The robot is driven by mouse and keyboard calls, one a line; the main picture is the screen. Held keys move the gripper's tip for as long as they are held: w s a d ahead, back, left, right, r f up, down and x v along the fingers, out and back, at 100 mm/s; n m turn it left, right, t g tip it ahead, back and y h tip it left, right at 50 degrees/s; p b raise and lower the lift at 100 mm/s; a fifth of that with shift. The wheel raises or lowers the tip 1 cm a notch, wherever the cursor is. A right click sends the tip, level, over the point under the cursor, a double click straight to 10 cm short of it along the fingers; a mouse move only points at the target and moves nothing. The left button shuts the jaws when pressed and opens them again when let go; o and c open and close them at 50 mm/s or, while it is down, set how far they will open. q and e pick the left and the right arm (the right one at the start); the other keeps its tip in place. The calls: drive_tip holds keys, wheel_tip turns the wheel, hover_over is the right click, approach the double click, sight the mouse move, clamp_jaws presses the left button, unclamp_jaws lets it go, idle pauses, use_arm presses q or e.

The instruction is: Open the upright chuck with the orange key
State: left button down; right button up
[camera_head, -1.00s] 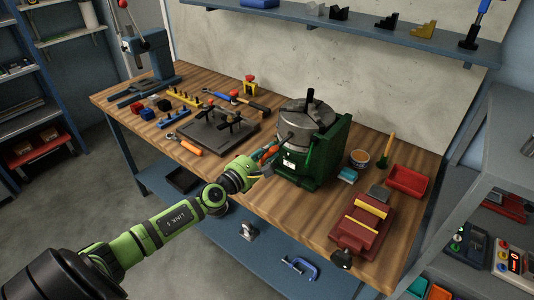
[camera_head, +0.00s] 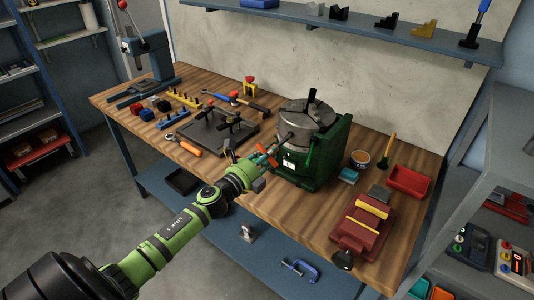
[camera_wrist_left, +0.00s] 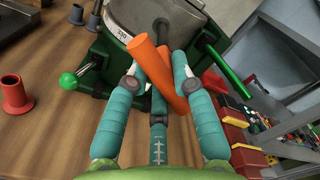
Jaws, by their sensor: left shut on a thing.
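The upright chuck (camera_head: 305,118) is a grey metal cylinder with dark jaws on top, set in a green housing (camera_head: 335,150) on the bench. My left gripper (camera_head: 264,157) is at its front left side, shut on the orange key (camera_wrist_left: 150,62). In the left wrist view the orange bar lies slanted between the teal fingers, close in front of the chuck (camera_wrist_left: 120,12). In the head view a dark shaft runs from the gripper to the chuck's side; I cannot tell how deep its tip sits. My right gripper is out of view.
A dark plate with clamps (camera_head: 215,135) and an orange-handled tool (camera_head: 190,148) lie left of the chuck. A green ball knob (camera_wrist_left: 68,80) sticks out beside the fingers.

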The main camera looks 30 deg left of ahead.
use_arm(q)
drive_tip(key=shift+n, duration=0.6)
drive_tip(key=shift+s, duration=0.15)
drive_tip(key=shift+s+a, duration=0.1)
drive_tip(key=shift+s, duration=1.05)
